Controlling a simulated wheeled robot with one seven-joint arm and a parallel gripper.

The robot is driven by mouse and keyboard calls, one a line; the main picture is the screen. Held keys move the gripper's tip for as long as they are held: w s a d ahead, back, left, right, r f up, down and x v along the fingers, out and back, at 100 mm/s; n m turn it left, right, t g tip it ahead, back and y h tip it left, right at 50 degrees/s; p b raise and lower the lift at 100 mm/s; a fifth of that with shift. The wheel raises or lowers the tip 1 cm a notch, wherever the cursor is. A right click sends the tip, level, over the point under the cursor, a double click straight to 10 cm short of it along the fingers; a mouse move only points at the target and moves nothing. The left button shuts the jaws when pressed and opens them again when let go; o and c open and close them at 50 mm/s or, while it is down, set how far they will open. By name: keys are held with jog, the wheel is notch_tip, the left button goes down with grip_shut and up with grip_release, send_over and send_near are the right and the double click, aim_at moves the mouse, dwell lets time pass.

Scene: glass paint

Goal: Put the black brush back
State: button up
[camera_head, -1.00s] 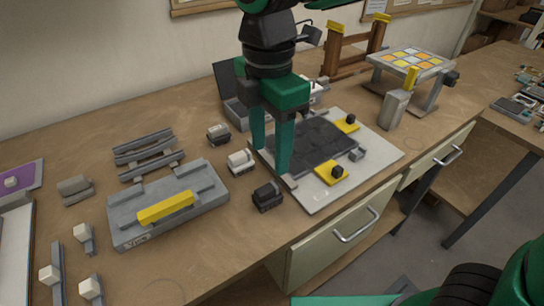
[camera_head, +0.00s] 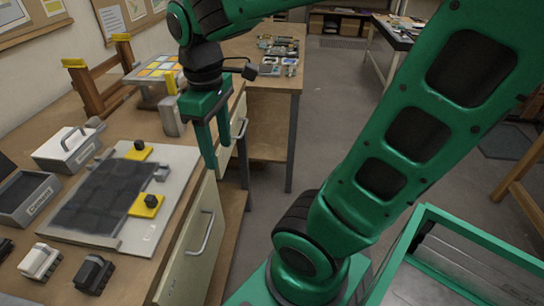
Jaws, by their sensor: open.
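A black block-shaped piece (camera_head: 93,273), which looks like the black brush, stands on the workbench near its front edge at lower left. A white one of similar shape (camera_head: 40,262) stands left of it. Another dark one (camera_head: 5,250) is cut off by the left picture edge; I cannot tell for certain which is the black brush. My gripper (camera_head: 217,153) points down with its two green fingers apart and nothing between them. It is at the bench's front edge, right of the glass panel board, well away from the brushes.
A pale board (camera_head: 150,230) with a dark panel (camera_head: 95,200) and yellow clamps lies on the bench. A tile stand (camera_head: 150,80) is farther back. Open floor lies right of the bench.

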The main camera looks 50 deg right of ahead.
jog(key=s+d+f+m, duration=0.4)
jog(key=s+d+m, duration=0.6)
jog(key=m, duration=0.1)
jog(key=shift+s+d+f, duration=0.2)
jog(key=shift+s+d, duration=0.05)
jog(key=shift+s, duration=0.1)
jog(key=shift+w, duration=0.15)
jog(key=shift+w+f, duration=0.25)
jog(key=shift+w, duration=0.25)
